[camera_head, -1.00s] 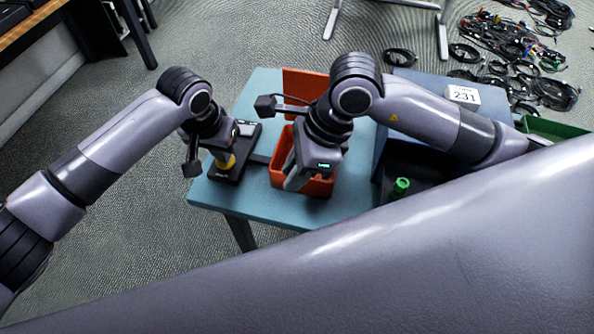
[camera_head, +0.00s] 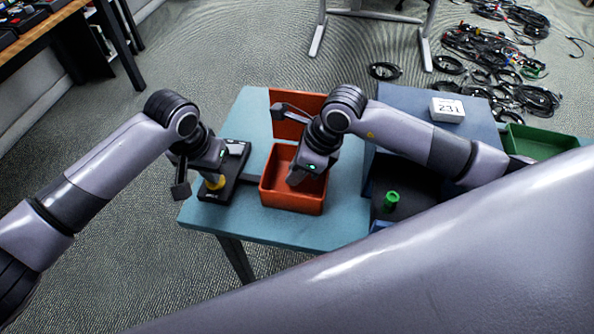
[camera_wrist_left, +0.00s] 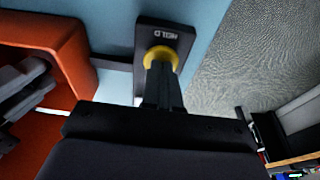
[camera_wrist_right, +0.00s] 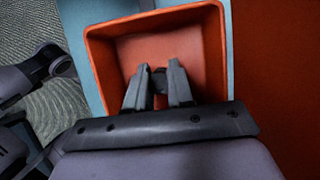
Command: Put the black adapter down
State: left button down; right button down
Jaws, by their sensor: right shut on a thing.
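My right gripper (camera_head: 296,180) reaches down into the open orange bin (camera_head: 275,199). In the right wrist view its fingers (camera_wrist_right: 158,78) are shut on a small dark piece, the black adapter (camera_wrist_right: 159,85), above or at the bin floor; whether it touches the floor I cannot tell. In the head view the adapter is hidden by the gripper. My left gripper (camera_head: 213,178) is over a black stand with a yellow knob (camera_head: 216,183). In the left wrist view its fingers (camera_wrist_left: 161,75) are close together, at the yellow knob (camera_wrist_left: 160,57).
The blue table (camera_head: 300,234) carries the black stand (camera_head: 238,168) beside the bin. An orange panel (camera_head: 285,112) stands behind. To the right are a dark tray with a green part (camera_head: 391,201), a box with a 231 sign (camera_head: 447,110) and a green bin (camera_head: 540,141). Cables lie on the floor.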

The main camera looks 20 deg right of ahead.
jog(key=shift+f, duration=0.55)
jog(key=shift+f, duration=0.15)
jog(key=shift+f, duration=0.25)
jog(key=c, duration=1)
grip_release()
jog(key=shift+r, duration=0.1)
jog(key=shift+r, duration=0.35)
jog(key=v, duration=1.2)
